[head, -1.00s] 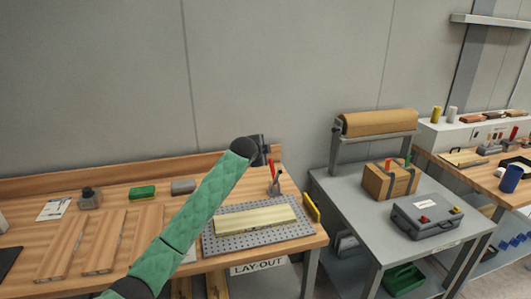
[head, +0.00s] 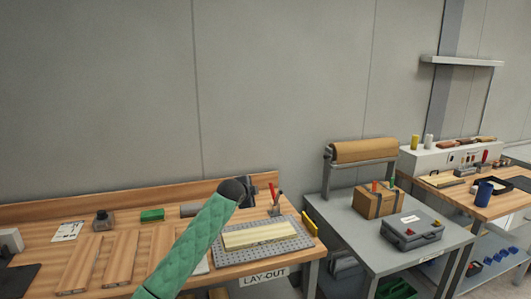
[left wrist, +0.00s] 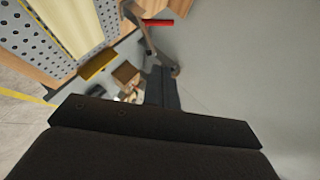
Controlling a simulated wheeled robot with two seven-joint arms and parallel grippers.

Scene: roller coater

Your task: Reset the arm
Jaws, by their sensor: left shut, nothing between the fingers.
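My left arm comes in from the bottom of the head view, in a green quilted sleeve. Its gripper (head: 252,188) is raised above the wooden bench, near the wall and behind the perforated plate. In the left wrist view the dark gripper body (left wrist: 160,135) fills the lower part. The left gripper is shut and empty. The perforated grey plate (head: 292,245) with a pale wooden board (head: 258,235) on it lies on the bench below and in front of the gripper. My right gripper is not in view.
The wooden bench (head: 25,238) holds several boards, a green block (head: 152,215) and a red-handled tool in a holder (head: 276,205). A grey table (head: 350,228) to the right carries a paper roll (head: 364,151), a cardboard box (head: 379,202) and a grey case (head: 411,232).

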